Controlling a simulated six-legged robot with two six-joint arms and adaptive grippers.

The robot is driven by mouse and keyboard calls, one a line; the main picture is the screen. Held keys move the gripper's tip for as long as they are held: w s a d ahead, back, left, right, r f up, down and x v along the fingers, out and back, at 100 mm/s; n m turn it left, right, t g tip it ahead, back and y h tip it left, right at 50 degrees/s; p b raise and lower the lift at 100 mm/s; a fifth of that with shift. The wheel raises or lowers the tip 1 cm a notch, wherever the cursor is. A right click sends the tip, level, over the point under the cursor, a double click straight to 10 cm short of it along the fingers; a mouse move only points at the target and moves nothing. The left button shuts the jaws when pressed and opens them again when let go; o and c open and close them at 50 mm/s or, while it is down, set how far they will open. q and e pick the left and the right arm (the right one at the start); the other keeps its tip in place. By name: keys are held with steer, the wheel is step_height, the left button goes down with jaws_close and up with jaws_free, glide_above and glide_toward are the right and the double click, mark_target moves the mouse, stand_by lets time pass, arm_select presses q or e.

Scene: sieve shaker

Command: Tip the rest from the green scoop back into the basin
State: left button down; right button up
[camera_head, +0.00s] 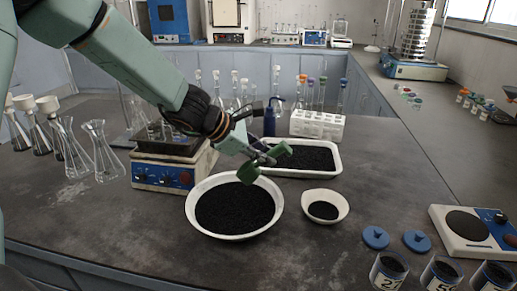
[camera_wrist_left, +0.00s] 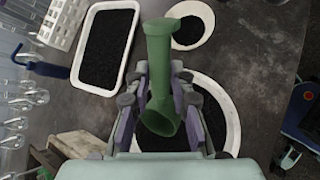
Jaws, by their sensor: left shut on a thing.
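My left gripper (camera_head: 262,158) is shut on the green scoop (camera_head: 248,172) above the back rim of the basin (camera_head: 238,237), a wide white round bowl with black grains in it. In the left wrist view the fingers (camera_wrist_left: 160,92) grip the green scoop (camera_wrist_left: 160,60) from both sides. Its rounded end lies low in the picture, near the rim of the basin (camera_wrist_left: 235,115), which the gripper partly hides. I cannot tell whether grains are in the scoop. My right gripper is not in view.
A white tray (camera_head: 307,176) of black grains lies behind the basin. A small white bowl (camera_head: 346,207) with grains stands to its right. A hotplate (camera_head: 160,176) and glass flasks (camera_head: 103,155) stand left. Lidless jars (camera_head: 388,272) and a balance (camera_head: 470,245) stand front right.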

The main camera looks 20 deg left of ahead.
arm_select(q)
steer(key=shift+a, duration=0.1)
steer(key=shift+w+d+f+m+g+y+p, duration=0.1)
steer(key=shift+d+f+m+g+y+p, duration=0.15)
steer(key=shift+d+y+p, duration=0.25)
steer(key=shift+w+d+f+m+g+y+p, duration=0.15)
steer(key=shift+d+g+y+p, duration=0.1)
steer(key=shift+y+p, duration=0.45)
steer(key=shift+d+f+y+p, duration=0.3)
steer(key=shift+y+p, duration=0.3)
steer(key=shift+p, duration=0.25)
steer(key=shift+d+f+g+p, duration=0.1)
steer(key=shift+f+g+p, duration=0.05)
steer(key=shift+g+p, duration=0.2)
steer(key=shift+f+y, duration=0.15)
steer(key=shift+y, duration=0.15)
